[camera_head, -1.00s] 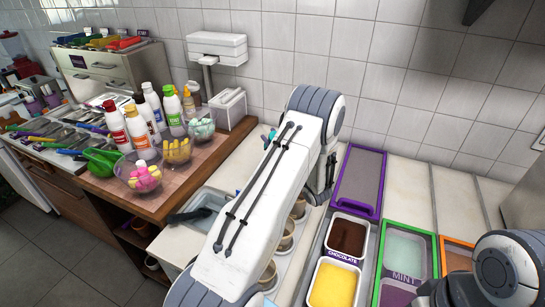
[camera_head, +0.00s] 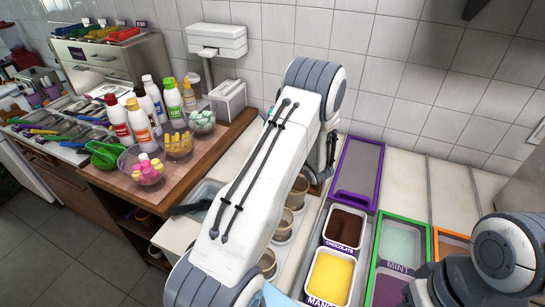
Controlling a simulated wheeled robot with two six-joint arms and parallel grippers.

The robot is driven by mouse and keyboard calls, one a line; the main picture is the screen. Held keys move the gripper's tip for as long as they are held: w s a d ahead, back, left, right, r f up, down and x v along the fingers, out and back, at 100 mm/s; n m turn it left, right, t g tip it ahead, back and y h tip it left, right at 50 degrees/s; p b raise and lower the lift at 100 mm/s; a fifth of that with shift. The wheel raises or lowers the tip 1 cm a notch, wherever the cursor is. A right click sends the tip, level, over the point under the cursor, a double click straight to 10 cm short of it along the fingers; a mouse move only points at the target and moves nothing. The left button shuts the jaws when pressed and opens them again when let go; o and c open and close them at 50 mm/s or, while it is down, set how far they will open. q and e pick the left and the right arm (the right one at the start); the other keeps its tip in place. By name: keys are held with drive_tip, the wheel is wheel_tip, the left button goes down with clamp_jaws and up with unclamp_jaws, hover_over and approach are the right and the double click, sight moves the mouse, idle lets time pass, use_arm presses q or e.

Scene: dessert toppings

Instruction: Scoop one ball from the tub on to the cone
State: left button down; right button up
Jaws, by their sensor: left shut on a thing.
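My left arm crosses the middle of the head view, and its gripper (camera_head: 327,164) shows only in part as dark parts beyond the white link. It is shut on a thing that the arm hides. A chocolate tub (camera_head: 344,226) and a yellow mango tub (camera_head: 331,278) stand right of the arm. A mint tub (camera_head: 398,244) sits in a green frame further right. I cannot make out a cone or a scoop. My right arm is at the lower right; its dark gripper (camera_head: 433,287) shows partly, with its fingertips unclear.
A purple-framed tray (camera_head: 360,173) lies behind the tubs. Several round holders (camera_head: 283,226) line the counter beside my left arm. Bottles (camera_head: 139,124) and bowls of pink (camera_head: 146,169), yellow and pale green toppings stand on the wooden counter at left. Tiled wall closes the back.

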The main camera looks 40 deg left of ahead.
use_arm(q)
drive_tip(key=shift+w+r+n+g+b, duration=0.1)
drive_tip(key=shift+n+g+b, duration=0.4)
drive_tip(key=shift+n+g, duration=0.5)
drive_tip(key=n+g, duration=0.3)
drive_tip(key=shift+r+n+b, duration=0.25)
drive_tip(key=shift+n+b, duration=0.15)
drive_tip(key=shift+r+n+g+h, duration=0.2)
drive_tip(key=shift+n+g+h, duration=0.4)
drive_tip(key=shift+n+g, duration=0.35)
drive_tip(key=n+g+h, duration=0.2)
drive_tip(key=n, duration=0.1)
drive_tip(key=shift+r+g, duration=0.35)
drive_tip(key=n+h, duration=0.1)
drive_tip(key=r+n+g+h+p, duration=0.1)
drive_tip(key=shift+a+n+g+p, duration=0.1)
drive_tip(key=shift+n+g+p, duration=0.2)
drive_tip(key=shift+n, duration=0.05)
drive_tip(key=n+h+p, duration=0.1)
drive_tip(key=h, duration=0.1)
drive_tip(key=n+g+h+p, duration=0.1)
drive_tip(key=n+h+p, duration=0.1)
drive_tip(key=shift+r, duration=0.4)
drive_tip(key=shift+f+n+h+p, duration=0.15)
drive_tip(key=shift+n+h+p, duration=0.25)
drive_tip(key=shift+n, duration=0.1)
drive_tip(key=shift+f, duration=0.2)
